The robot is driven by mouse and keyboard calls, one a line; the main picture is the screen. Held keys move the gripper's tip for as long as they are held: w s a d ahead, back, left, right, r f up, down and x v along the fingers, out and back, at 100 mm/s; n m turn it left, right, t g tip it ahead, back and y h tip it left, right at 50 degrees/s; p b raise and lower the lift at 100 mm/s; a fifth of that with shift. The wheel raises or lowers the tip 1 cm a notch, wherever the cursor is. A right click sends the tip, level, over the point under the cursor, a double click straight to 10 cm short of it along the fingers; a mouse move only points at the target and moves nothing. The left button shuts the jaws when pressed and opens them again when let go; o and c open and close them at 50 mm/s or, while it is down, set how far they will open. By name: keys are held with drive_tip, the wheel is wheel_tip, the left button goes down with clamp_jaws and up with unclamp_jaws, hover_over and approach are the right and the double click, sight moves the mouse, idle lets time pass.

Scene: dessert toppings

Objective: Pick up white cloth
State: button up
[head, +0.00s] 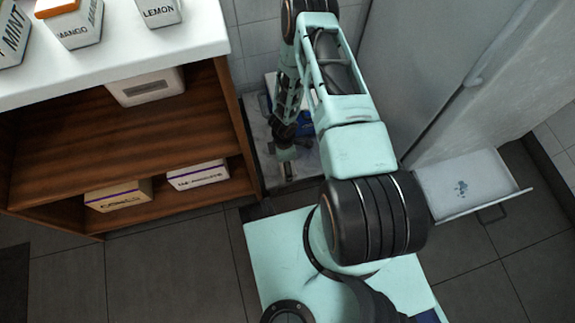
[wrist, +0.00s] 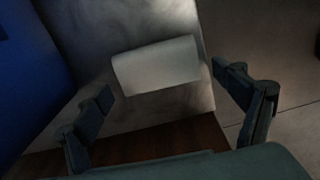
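The white cloth (wrist: 157,66) shows in the wrist view as a pale, roughly rectangular folded or rolled piece. It lies slightly tilted on a grey marble-like surface (wrist: 183,103). My gripper (wrist: 162,84) is open, with one finger on each side of the picture and the cloth ahead between them. Nothing is held, and the fingers appear apart from the cloth. In the head view my gripper (head: 285,152) points down into the gap beside the wooden shelf, over the marble-like surface. I cannot clearly make out the cloth there.
A blue object (wrist: 28,75) stands close on the left in the wrist view. The wooden shelf (head: 120,135) with boxes borders the gap on the left in the head view. A tall pale cabinet (head: 410,70) and an open drawer (head: 465,185) are on the right.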

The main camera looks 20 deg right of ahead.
drive_tip(key=c, duration=1.1)
drive_tip(key=shift+r, duration=0.1)
drive_tip(key=shift+c, duration=0.2)
